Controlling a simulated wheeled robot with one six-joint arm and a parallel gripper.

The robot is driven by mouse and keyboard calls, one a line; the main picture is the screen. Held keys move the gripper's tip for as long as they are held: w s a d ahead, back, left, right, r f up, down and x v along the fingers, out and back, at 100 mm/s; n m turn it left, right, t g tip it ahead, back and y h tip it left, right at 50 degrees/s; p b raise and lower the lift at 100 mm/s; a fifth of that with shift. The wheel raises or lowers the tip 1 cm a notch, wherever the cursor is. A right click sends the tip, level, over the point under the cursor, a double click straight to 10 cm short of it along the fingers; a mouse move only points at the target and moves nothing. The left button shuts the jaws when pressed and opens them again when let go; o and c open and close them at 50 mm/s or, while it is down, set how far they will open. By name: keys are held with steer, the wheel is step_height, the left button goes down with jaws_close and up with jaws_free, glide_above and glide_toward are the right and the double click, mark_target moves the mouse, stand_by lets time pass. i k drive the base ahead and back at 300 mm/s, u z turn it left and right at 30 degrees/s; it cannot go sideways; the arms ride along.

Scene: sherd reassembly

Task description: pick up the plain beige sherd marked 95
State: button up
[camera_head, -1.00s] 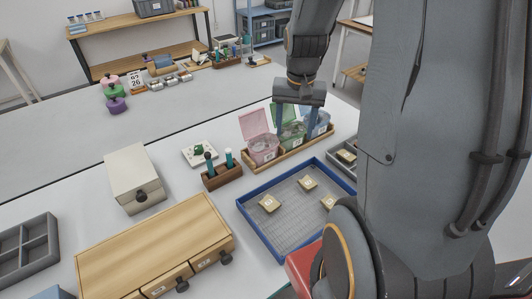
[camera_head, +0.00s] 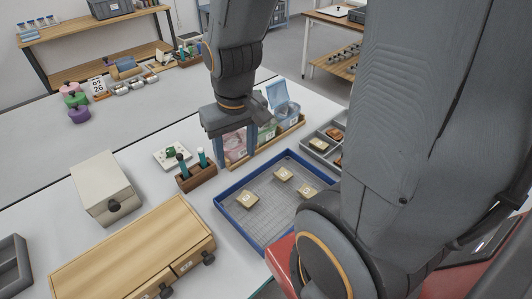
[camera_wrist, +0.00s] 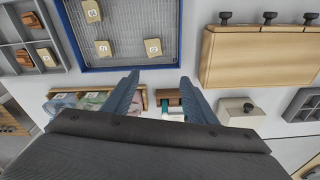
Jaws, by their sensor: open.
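Three beige sherds lie apart in a blue-rimmed tray (camera_head: 232,220): a left one (camera_head: 248,199), a back one (camera_head: 283,174) and a right one (camera_head: 307,192). They also show in the wrist view, one near the tray's edge (camera_wrist: 152,47), one in the middle (camera_wrist: 103,48) and one farther up (camera_wrist: 91,11). Each bears a pale label too small to read, so I cannot tell which is 95. My gripper (camera_head: 235,157) is open and empty, above the table by the pink bin, outside the tray. Its fingers (camera_wrist: 159,78) point toward the tray's edge in the wrist view.
A wooden rack with pink (camera_head: 236,143), green and blue lidded bins stands behind the tray. A brown holder (camera_head: 198,177) with bottles is at its left. A grey compartment tray (camera_head: 322,130) holds more sherds, beige and reddish. A wooden drawer box (camera_head: 130,250) stands front left.

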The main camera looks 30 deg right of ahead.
mark_target(306, 192)
steer(key=k, duration=0.5)
steer(key=u, duration=0.45)
steer(key=i, duration=0.4)
steer(key=z, duration=0.7)
steer(key=k, duration=0.75)
steer(key=z, duration=0.55)
steer(key=i, duration=0.5)
steer(key=z, duration=0.05)
